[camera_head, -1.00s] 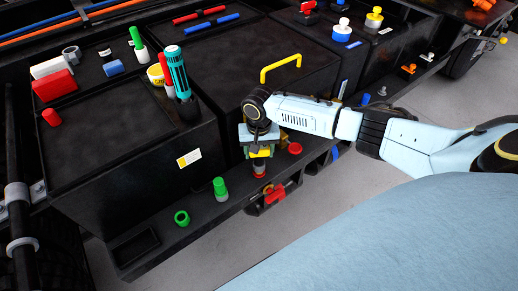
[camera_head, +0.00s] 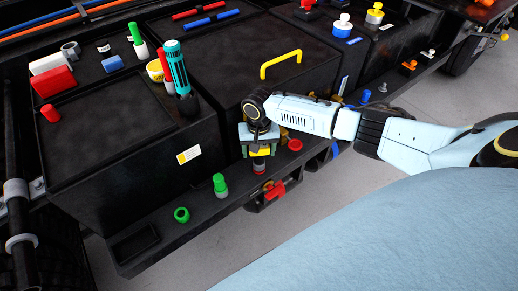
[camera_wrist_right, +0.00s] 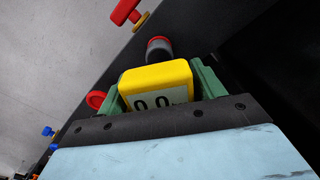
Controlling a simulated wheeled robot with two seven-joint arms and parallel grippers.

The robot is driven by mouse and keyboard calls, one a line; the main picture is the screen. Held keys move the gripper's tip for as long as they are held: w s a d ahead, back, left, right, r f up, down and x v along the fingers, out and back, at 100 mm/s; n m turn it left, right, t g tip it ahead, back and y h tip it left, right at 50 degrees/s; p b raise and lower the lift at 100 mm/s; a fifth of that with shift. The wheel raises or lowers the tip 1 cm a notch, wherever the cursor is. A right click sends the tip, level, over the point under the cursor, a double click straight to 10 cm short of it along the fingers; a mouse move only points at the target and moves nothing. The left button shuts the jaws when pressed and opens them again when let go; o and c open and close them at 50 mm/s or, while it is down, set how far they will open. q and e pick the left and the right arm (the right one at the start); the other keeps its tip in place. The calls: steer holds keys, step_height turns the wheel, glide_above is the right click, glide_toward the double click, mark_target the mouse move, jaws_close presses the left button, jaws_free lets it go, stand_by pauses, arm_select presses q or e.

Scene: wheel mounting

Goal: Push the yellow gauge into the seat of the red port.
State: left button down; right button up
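My right gripper (camera_head: 260,150) is shut on the yellow gauge (camera_head: 262,152), above the narrow black ledge. In the right wrist view the gauge (camera_wrist_right: 158,84) sits between the green fingers (camera_wrist_right: 162,88), its display reading zeros. Directly beyond the gauge is a short grey cylinder with a red band, the red port (camera_wrist_right: 158,46). It shows just below the gauge in the head view (camera_head: 259,167). The gauge overlaps the port in both views, so I cannot tell how deep it is seated. My left gripper is out of view.
A green-topped fitting (camera_head: 220,186) and a green ring (camera_head: 181,215) stand to the left on the ledge. A red cap (camera_head: 295,145) is close on the right, and a red valve handle (camera_head: 274,190) is just below. Black boxes rise behind.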

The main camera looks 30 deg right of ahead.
steer(key=shift+o, duration=1.2)
step_height(320, 180, up, 13)
steer(key=p, duration=0.2)
steer(key=shift+r, duration=0.2)
